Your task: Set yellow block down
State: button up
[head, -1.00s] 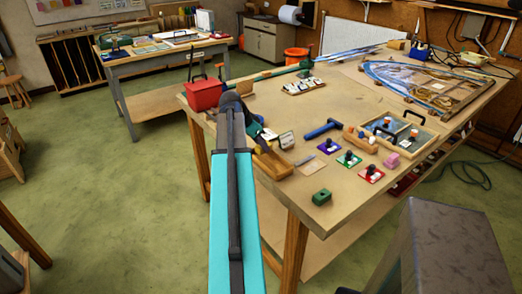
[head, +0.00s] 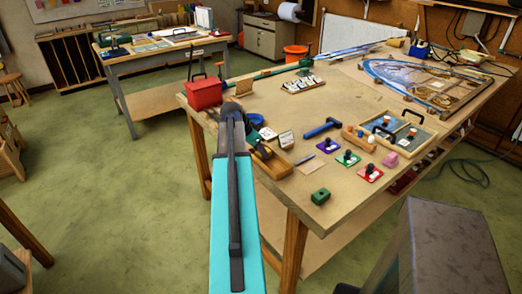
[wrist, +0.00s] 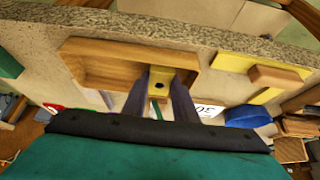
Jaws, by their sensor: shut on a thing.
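The yellow block (wrist: 160,83), with a dark round hole in its face, is held between the two grey fingers of my gripper (wrist: 160,98) in the wrist view. It overlaps the wooden tray (wrist: 92,62), a shallow walled piece near the table edge. I cannot tell whether the block touches the tray's floor. In the head view the wooden tray (head: 277,166) shows at the table's near left edge, partly behind my arm. The block and fingertips are not clear there.
A yellow board with a wooden bar (wrist: 278,77) lies right of the tray in the wrist view. The table's middle is fairly clear.

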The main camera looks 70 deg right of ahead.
jog(key=shift+f, duration=0.1)
jog(key=o, duration=1.1)
jog(key=shift+r, duration=0.2)
jog(key=b+v, duration=0.2)
jog(key=v, duration=1)
jog(key=shift+f, duration=0.1)
